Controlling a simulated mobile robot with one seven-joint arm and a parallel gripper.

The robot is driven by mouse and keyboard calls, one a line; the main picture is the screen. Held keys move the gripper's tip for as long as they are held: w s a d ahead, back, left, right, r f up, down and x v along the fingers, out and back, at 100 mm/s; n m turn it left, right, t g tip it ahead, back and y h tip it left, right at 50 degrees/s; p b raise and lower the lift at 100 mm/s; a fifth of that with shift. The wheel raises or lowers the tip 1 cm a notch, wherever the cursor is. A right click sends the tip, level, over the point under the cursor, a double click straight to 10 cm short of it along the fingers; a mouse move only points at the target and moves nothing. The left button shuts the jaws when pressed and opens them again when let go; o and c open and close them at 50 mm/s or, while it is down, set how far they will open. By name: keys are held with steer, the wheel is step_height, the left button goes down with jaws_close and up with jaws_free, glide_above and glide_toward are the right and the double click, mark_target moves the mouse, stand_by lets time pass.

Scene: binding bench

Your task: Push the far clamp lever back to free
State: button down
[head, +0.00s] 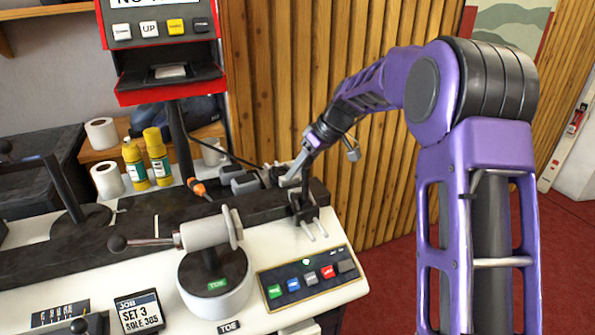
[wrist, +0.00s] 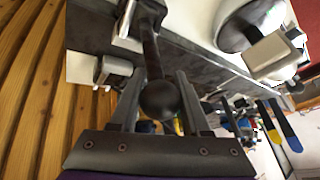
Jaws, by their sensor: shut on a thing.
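The far clamp lever, a dark rod with a black ball knob (wrist: 160,99), stands between the fingers of my gripper (wrist: 158,78) in the wrist view. The fingers are shut on it around the knob. Its shaft runs up the picture from the knob to a metal clamp at the bench edge. In the head view my gripper (head: 298,170) reaches down over the far right end of the dark rail. The clamp base (head: 306,212) shows just below it. The lever itself is mostly hidden there by the gripper.
A grey cylinder with a ball-ended handle (head: 205,232) stands on a round base nearer. A button panel (head: 313,278) lies front right. An orange-handled tool (head: 198,188), yellow bottles (head: 157,157) and a red-framed display stand (head: 168,90) are left of my gripper. A slatted wood wall (head: 290,80) rises behind.

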steer(key=w+d+f+m+g+y, duration=0.1)
steer(key=w+d+y, duration=0.1)
steer(key=d+y, duration=0.4)
steer(key=shift+w+d+g+y+b, duration=0.2)
steer(key=shift+w+g+y+b, duration=0.1)
steer(key=shift+g+y+b, duration=0.1)
steer(key=c, duration=1.5)
jaws_free()
steer(key=shift+w+a, duration=0.15)
steer(key=shift+o, duration=1.3)
steer(key=shift+a, duration=0.1)
steer(key=o, duration=0.9)
steer(key=shift+f, duration=0.1)
steer(key=shift+c, duration=0.2)
steer(key=p+v, duration=0.2)
steer(key=v, duration=1.5)
steer(key=shift+d, duration=0.25)
